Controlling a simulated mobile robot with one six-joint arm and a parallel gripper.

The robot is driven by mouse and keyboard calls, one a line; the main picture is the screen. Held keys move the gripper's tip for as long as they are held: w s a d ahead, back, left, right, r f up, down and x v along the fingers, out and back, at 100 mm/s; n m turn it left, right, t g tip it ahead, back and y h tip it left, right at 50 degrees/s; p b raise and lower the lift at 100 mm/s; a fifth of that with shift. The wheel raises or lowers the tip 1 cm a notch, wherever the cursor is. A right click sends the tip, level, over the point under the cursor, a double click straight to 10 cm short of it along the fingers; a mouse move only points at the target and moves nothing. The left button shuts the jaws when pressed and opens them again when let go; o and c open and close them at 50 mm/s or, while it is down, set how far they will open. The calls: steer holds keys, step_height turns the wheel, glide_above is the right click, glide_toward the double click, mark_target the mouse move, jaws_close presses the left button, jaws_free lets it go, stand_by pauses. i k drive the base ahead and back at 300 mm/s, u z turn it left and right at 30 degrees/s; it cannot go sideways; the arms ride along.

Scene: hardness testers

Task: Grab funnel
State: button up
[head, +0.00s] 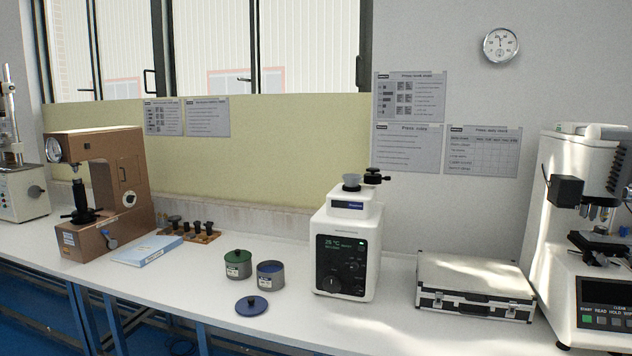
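A small grey, cup-like piece that looks like the funnel (351,182) sits on top of the white benchtop machine (347,243), in the middle of the bench. It appears upright. A black knobbed clamp (374,176) stands just to its right, close to it; I cannot tell if they touch. The machine has a dark front panel with a display and a dial. My gripper is not in view.
A green-lidded tin (238,264), an open tin (270,275) and a loose blue lid (251,306) stand left of the machine. A silver case (474,287) lies to its right. A brown tester (99,190) and a white tester (585,240) stand farther out.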

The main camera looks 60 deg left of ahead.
mark_target(350, 180)
steer(key=u, duration=0.55)
steer(key=k, duration=0.3)
steer(key=u, duration=2.65)
steer(key=k, duration=0.65)
steer(key=z, duration=0.25)
steer(key=i, duration=0.65)
steer(key=z, duration=0.15)
